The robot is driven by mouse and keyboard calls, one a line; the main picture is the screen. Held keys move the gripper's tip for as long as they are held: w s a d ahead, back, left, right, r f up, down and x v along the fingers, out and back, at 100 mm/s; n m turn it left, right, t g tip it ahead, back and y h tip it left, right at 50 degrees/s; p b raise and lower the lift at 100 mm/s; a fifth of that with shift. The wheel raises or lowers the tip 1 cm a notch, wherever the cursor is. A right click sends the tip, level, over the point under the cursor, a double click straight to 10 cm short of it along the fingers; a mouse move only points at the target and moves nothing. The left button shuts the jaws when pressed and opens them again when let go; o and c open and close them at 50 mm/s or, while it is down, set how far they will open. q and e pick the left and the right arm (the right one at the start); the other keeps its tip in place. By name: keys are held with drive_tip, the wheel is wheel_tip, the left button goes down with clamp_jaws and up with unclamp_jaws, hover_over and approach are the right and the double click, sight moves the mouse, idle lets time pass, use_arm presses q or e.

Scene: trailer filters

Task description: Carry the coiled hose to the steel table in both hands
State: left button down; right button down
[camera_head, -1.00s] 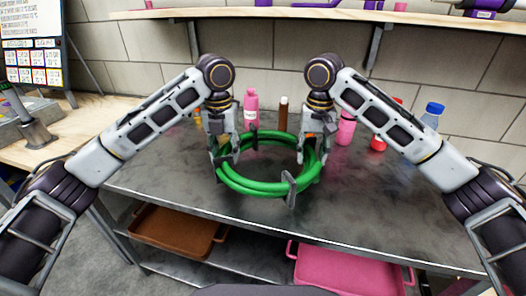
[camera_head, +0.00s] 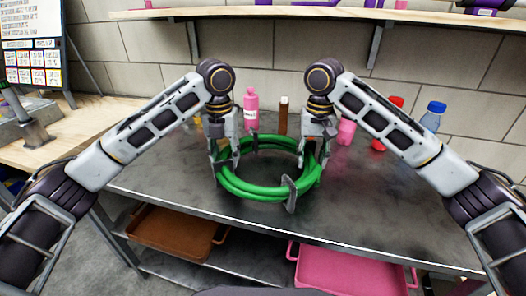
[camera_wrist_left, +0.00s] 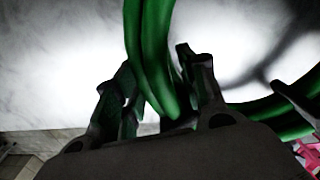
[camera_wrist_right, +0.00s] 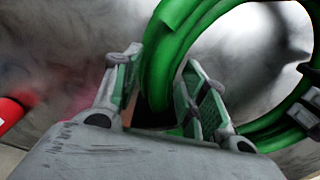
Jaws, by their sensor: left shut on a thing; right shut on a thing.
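The coiled green hose (camera_head: 250,189) lies flat and level over the middle of the steel table (camera_head: 375,195), with a grey strap at its front; I cannot tell whether it touches the tabletop. My left gripper (camera_head: 224,163) is shut on the coil's left side. My right gripper (camera_head: 314,158) is shut on its right side. In the left wrist view the hose (camera_wrist_left: 150,45) runs between the fingers. The right wrist view also shows the hose (camera_wrist_right: 172,50) between the fingers.
Behind the coil stand a pink bottle (camera_head: 251,108) and a brown bottle (camera_head: 283,117). Pink, red and blue-capped bottles (camera_head: 433,115) stand at the back right. A brown tray (camera_head: 165,232) and a pink tray (camera_head: 345,272) sit below. The tabletop's front right is clear.

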use_arm(q)
drive_tip(key=shift+s+d+f+b, duration=0.1)
drive_tip(key=shift+s+f+b, duration=0.05)
drive_tip(key=shift+f+b, duration=0.45)
use_arm(e)
drive_tip(key=shift+w+d+f, duration=0.15)
drive_tip(key=shift+w+f, duration=0.05)
drive_tip(key=shift+f, duration=0.35)
use_arm(q)
drive_tip(key=c, duration=1.1)
unclamp_jaws()
use_arm(e)
drive_tip(key=c, duration=1.1)
unclamp_jaws()
use_arm(q)
drive_tip(key=shift+o, duration=1.2)
use_arm(e)
drive_tip(key=shift+o, duration=1.4)
use_arm(q)
drive_tip(key=shift+o, duration=0.2)
use_arm(e)
drive_tip(key=shift+s, duration=0.15)
use_arm(q)
drive_tip(key=shift+r, duration=0.15)
drive_tip(key=shift+r, duration=5.85)
use_arm(e)
drive_tip(key=shift+r, duration=0.1)
